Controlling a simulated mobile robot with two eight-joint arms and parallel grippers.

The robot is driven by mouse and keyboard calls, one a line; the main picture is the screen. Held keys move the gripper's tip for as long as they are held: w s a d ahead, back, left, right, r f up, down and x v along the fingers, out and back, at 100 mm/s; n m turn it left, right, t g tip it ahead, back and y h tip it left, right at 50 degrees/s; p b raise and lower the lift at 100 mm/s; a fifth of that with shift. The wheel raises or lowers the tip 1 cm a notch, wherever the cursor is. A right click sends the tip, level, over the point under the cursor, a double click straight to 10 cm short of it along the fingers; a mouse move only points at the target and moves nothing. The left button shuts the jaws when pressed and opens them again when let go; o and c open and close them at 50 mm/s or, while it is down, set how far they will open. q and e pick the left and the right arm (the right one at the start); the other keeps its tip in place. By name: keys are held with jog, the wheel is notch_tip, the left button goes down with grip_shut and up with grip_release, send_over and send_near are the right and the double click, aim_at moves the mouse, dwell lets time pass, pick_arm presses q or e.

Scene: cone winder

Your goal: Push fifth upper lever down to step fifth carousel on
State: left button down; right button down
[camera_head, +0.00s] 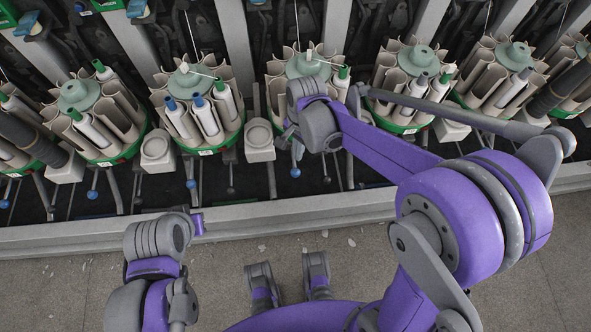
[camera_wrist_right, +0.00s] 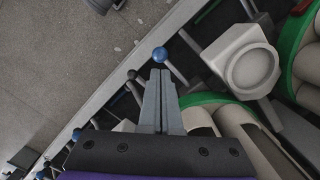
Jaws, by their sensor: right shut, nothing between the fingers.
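My right gripper (camera_head: 290,134) is shut and empty among the levers in front of the carousels. In the right wrist view its closed fingers (camera_wrist_right: 160,74) end just short of a blue lever knob (camera_wrist_right: 160,54); I cannot tell whether they touch. A blue lever knob (camera_head: 295,172) shows just below the gripper in the head view. The carousel (camera_head: 305,66) behind the gripper holds pale tubes and is partly covered by my arm. Which lever is the fifth upper one cannot be told. My left arm is at the lower left; its gripper does not show.
More carousels stand left (camera_head: 200,105) and right (camera_head: 505,60). Other blue (camera_head: 190,183) and black (camera_head: 230,190) knobs hang nearby. A pale cup-topped block (camera_head: 258,137) is close left of the gripper. A grey rail (camera_head: 250,212) runs in front; the floor before it is open.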

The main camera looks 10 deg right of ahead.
aim_at(295, 171)
jog(key=shift+s+a+f+b, duration=0.1)
jog(key=shift+a+f+b, duration=0.05)
jog(key=shift+f+b, duration=1.35)
jog(key=shift+s+a+f+b, duration=0.15)
jog(key=shift+f+b, duration=0.8)
jog(key=shift+f, duration=1)
jog(key=shift+f, duration=0.15)
